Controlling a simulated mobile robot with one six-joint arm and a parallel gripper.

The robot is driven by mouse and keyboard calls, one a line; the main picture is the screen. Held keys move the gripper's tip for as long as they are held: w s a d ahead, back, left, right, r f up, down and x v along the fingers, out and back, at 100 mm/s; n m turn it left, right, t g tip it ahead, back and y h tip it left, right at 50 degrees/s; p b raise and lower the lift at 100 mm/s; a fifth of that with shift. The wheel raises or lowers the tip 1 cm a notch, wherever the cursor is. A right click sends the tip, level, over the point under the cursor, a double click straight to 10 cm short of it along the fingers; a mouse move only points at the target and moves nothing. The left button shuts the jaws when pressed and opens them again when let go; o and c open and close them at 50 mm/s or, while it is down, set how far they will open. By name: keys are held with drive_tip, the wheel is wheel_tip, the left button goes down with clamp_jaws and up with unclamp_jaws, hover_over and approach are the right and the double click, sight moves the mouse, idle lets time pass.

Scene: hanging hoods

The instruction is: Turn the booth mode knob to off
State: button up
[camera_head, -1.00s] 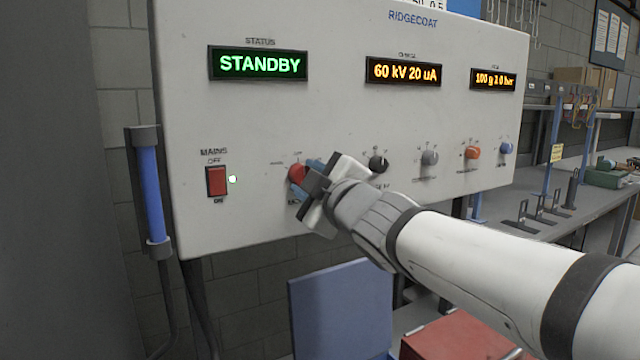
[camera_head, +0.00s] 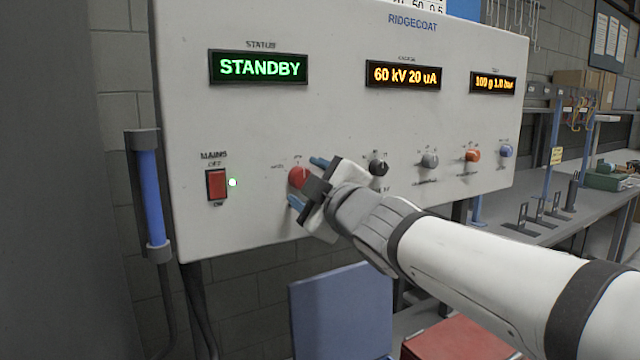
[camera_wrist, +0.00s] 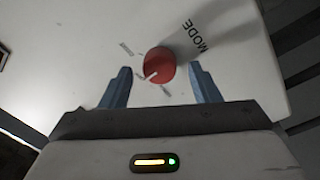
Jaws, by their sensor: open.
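The booth mode knob is a red round knob (camera_head: 298,177) on the lower left of the white control panel. In the wrist view the red knob (camera_wrist: 159,65) has a white pointer line aimed to its lower left, and the word MODE is beside it. My gripper (camera_head: 306,183) is open in front of the knob. In the wrist view its blue fingers (camera_wrist: 158,85) stand apart on either side of the knob, with gaps to it. Small labels around the knob are too blurred to read.
The panel (camera_head: 350,120) shows a green STANDBY display (camera_head: 258,66). A red mains rocker switch (camera_head: 216,183) is left of the knob. A black knob (camera_head: 378,167) and several other knobs are to the right. A blue vertical tube (camera_head: 151,195) is at the panel's left edge.

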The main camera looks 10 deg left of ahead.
drive_tip(key=p+v, duration=0.2)
drive_tip(key=v, duration=0.5)
drive_tip(key=shift+s+d+p, duration=0.2)
drive_tip(key=shift+s+p, duration=0.1)
drive_tip(key=shift+p, duration=0.1)
